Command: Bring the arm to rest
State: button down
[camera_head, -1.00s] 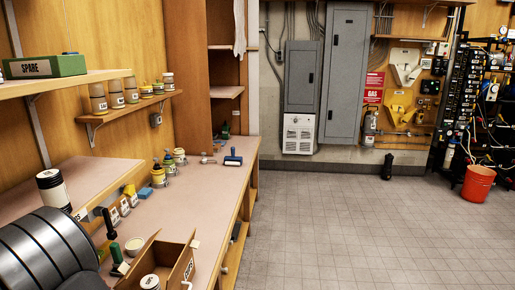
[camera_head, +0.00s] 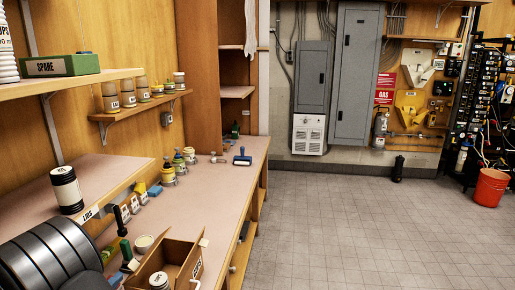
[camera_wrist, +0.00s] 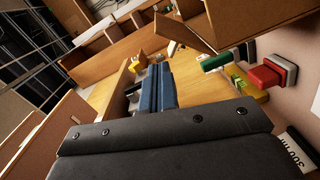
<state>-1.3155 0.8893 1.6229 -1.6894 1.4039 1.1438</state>
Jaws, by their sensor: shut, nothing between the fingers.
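My gripper (camera_wrist: 158,70) shows in the wrist view as two blue fingers lying together beyond a dark grey housing with screws. It is shut with nothing held between the fingers. Beyond the fingers are wooden surfaces, a yellow item and an open cardboard box edge; I cannot tell whether anything touches them. The gripper does not show in the head view.
The workbench (camera_head: 215,200) holds an open cardboard box (camera_head: 185,262), a black-and-white can (camera_head: 67,190), several small jars and a blue-headed tool (camera_head: 242,157). A shelf (camera_head: 75,82) carries a green SPARE box (camera_head: 62,65). The tiled floor (camera_head: 350,230) is mostly clear around a red bucket (camera_head: 490,187).

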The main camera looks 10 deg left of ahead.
jog(key=f+n, duration=0.1)
jog(key=n, duration=0.1)
jog(key=w+d+f+n, duration=0.1)
jog(key=n, duration=0.2)
jog(key=f+n+y, duration=0.1)
jog(key=n, duration=0.1)
jog(key=shift+w+d+f+t, duration=0.25)
jog(key=shift+d+f+t, duration=0.05)
jog(key=shift+t, duration=0.1)
jog(key=s+a+r+m+g, duration=0.1)
jog(key=r+m, duration=0.2)
jog(key=m, duration=0.3)
jog(key=s+a+r+m+h, duration=0.1)
jog(key=s+a+r+m, duration=0.1)
jog(key=r+m, duration=0.2)
jog(key=m, duration=0.3)
jog(key=shift+s+m+g, duration=0.2)
jog(key=shift+m+g, duration=0.1)
jog(key=shift+g, duration=0.1)
